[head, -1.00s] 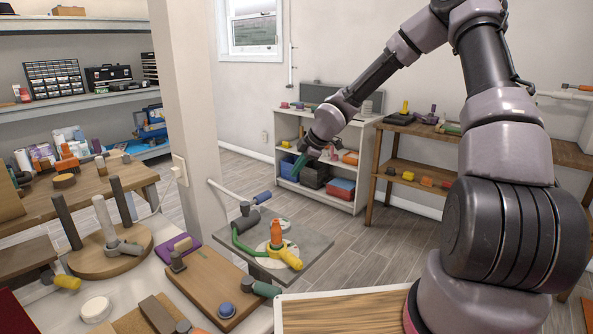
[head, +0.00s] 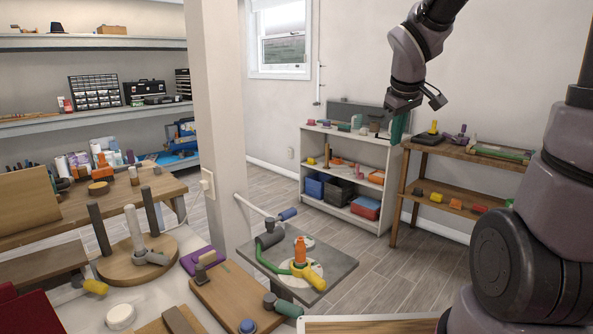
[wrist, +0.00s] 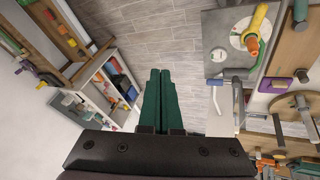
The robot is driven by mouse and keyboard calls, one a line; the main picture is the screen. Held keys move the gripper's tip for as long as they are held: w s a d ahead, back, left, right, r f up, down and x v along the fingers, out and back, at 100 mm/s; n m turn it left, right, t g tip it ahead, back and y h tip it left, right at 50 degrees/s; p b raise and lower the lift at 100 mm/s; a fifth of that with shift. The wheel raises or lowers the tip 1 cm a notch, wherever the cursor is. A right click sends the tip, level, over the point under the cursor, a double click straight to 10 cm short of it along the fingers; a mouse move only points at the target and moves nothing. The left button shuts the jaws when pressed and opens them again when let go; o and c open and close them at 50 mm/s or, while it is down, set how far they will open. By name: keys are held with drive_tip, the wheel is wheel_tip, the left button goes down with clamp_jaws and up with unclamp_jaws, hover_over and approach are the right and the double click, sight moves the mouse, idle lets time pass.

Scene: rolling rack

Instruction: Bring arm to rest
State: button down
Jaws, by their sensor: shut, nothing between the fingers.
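My gripper (head: 398,128) hangs at the upper right in the head view, in front of the white shelf and the wooden rack. Its green fingers point down. In the wrist view the two green fingers (wrist: 159,97) lie side by side, shut with nothing between them. The gripper is in the air and touches nothing that I can see. My arm is raised and bent, and its upper links run out of the top of the head view.
A grey swing-out plate (head: 330,266) with an orange and yellow item stands at the centre. A white shelf (head: 343,215) and a wooden rack (head: 457,192) stand behind. A wooden disc with posts (head: 118,268) is at left. Open floor (head: 395,270) lies between.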

drive_tip(key=s+r+m+t+y, duration=0.1)
drive_tip(key=s+r+m, duration=0.3)
drive_tip(key=s, duration=0.4)
drive_tip(key=s+r+m+y, duration=0.2)
drive_tip(key=s+r+m, duration=0.2)
drive_tip(key=s, duration=0.4)
drive_tip(key=shift+s+r+m+t, duration=0.2)
drive_tip(key=shift+s+m+t, duration=0.15)
drive_tip(key=shift+m, duration=0.35)
